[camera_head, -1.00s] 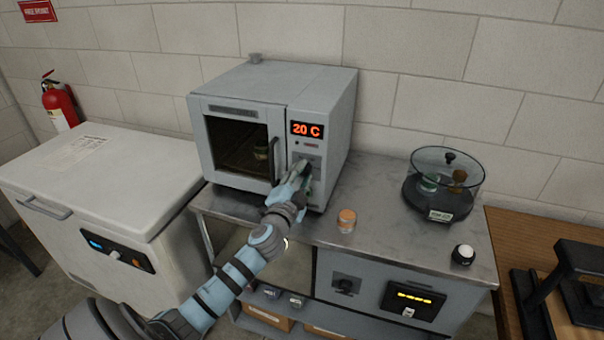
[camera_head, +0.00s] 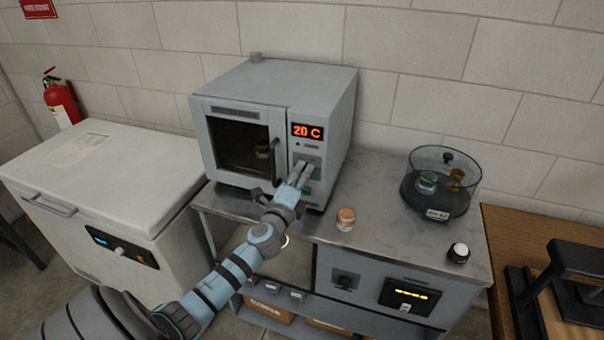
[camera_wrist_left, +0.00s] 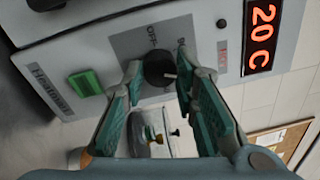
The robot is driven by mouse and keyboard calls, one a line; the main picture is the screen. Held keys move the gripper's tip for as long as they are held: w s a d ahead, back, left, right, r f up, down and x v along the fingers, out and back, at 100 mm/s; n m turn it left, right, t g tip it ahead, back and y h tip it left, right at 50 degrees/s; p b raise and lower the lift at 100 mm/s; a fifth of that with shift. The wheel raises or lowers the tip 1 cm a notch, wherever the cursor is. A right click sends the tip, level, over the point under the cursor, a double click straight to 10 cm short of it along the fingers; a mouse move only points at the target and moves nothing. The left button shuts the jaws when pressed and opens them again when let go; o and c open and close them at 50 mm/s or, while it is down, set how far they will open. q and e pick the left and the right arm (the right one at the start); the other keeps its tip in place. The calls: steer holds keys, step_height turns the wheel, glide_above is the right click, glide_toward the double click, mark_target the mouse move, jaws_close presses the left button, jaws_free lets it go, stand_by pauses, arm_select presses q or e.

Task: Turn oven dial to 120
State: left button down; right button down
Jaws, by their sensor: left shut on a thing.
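The grey oven (camera_head: 240,135) stands on the metal bench with its door closed. Its red display (camera_head: 306,131) reads 20 C, also seen in the left wrist view (camera_wrist_left: 261,37). In the left wrist view the black dial (camera_wrist_left: 159,68) sits on a grey plate marked OFF, with a light pointer line. My left gripper (camera_head: 303,173) is at the oven's control panel; in the wrist view its teal fingers (camera_wrist_left: 157,75) are shut on the dial from both sides. A green switch (camera_wrist_left: 85,83) lies beside the dial plate. The dial is hidden in the head view. My right gripper is not in view.
A clear round desiccator (camera_head: 440,185) and a small black jar with a white lid (camera_head: 459,252) stand farther right. A white chest freezer (camera_head: 100,175) is on the left.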

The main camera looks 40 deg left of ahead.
arm_select(q)
steer(key=shift+f+m, duration=0.1)
steer(key=shift+m, duration=0.4)
steer(key=c, duration=1.3)
jaws_free()
steer(key=shift+s, duration=0.1)
steer(key=v, duration=1.2)
